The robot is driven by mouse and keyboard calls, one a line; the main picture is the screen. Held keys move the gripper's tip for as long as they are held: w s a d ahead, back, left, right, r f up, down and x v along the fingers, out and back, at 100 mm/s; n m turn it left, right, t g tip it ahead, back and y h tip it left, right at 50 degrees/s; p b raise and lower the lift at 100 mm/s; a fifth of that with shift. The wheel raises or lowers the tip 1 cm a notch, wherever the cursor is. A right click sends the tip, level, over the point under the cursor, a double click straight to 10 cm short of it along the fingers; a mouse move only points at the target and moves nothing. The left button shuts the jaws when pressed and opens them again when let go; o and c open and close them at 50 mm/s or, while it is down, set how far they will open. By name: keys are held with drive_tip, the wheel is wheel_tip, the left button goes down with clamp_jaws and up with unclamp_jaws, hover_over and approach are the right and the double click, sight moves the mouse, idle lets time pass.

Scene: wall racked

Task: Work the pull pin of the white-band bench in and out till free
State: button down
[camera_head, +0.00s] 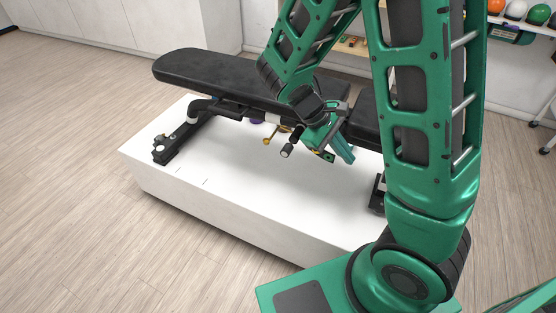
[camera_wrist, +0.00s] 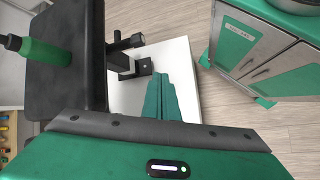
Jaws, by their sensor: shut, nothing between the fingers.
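The black bench (camera_head: 215,75) stands on a low white platform, with a white band (camera_head: 192,120) around its left leg. A small gold knob on a short stem (camera_head: 267,141) shows under the bench; I cannot tell whether it is the pull pin. My gripper (camera_head: 343,152) is right of that knob, beside the bench's near edge, apart from the knob. In the wrist view my gripper's teal fingers (camera_wrist: 160,90) lie together with nothing between them. The bench's black pad (camera_wrist: 70,60) shows at the left there. My arm hides the right part of the bench in the head view.
The white platform (camera_head: 240,205) has bare top in front of the bench. A shelf with coloured balls (camera_head: 515,10) is at the back right. Wood floor (camera_head: 70,130) is clear at the left. A black knob with a pale end (camera_head: 287,151) hangs near my wrist.

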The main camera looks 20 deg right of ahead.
drive_tip(key=w+a+f+n+t+h, duration=0.5)
drive_tip(key=w+a+f+n+h, duration=0.15)
drive_tip(key=a+f+n, duration=0.3)
drive_tip(key=n+t, duration=1.1)
drive_tip(key=n, duration=0.2)
approach(284, 153)
drive_tip(key=shift+m+y, duration=0.25)
drive_tip(key=x, duration=0.6)
drive_tip(key=shift+w+d, duration=0.1)
drive_tip(key=shift+w, duration=0.05)
